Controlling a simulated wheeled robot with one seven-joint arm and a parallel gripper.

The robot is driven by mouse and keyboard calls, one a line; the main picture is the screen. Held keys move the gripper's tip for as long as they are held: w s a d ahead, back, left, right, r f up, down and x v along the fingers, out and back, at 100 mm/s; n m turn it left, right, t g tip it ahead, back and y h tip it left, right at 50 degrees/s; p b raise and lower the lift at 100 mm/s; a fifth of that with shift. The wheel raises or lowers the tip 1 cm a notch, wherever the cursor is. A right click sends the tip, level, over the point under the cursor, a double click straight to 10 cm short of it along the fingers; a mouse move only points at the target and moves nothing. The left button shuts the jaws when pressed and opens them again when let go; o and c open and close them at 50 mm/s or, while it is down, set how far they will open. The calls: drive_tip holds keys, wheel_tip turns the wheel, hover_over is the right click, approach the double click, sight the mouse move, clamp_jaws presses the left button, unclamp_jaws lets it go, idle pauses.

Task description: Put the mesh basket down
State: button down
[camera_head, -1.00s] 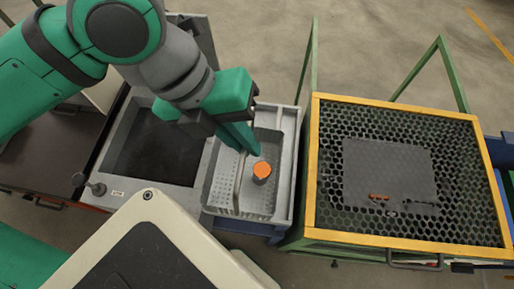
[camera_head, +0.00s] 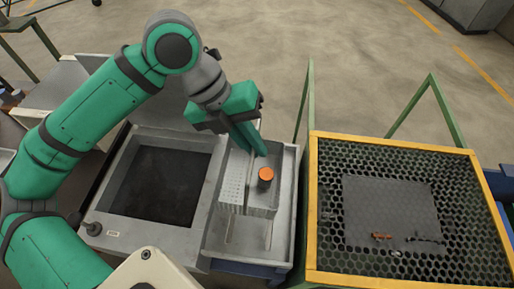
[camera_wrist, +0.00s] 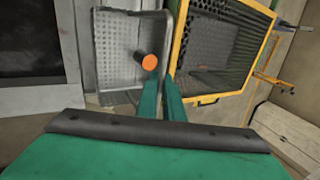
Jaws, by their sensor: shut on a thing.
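The mesh basket (camera_head: 235,182) is pale grey and perforated. It is at the tray beside the dark-topped unit in the head view. In the wrist view the basket (camera_wrist: 118,62) shows left of my fingertips. An orange-topped grey cylinder (camera_head: 265,178) stands in it. My gripper (camera_head: 256,147) is shut on the basket's far side in the head view. In the wrist view my gripper (camera_wrist: 161,80) has its fingertips at the basket's side wall. The fingers hide the exact grip. The basket looks raised above the tray floor, but the gap is hard to judge.
The grey tray (camera_head: 286,215) shows bare floor in front of the basket. Left of it is a dark-topped grey unit (camera_head: 160,180). Right of it stands a yellow-framed mesh table (camera_head: 312,220) with a dark plate (camera_head: 385,212) and small pieces on it.

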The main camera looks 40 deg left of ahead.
hover_over(257, 164)
wheel_tip(257, 164, down, 6)
drive_tip(key=shift+d+f, duration=0.1)
drive_tip(key=shift+f, duration=1.5)
drive_tip(key=c, duration=1.9)
unclamp_jaws()
drive_tip(key=shift+s, duration=0.1)
drive_tip(key=v, duration=1.2)
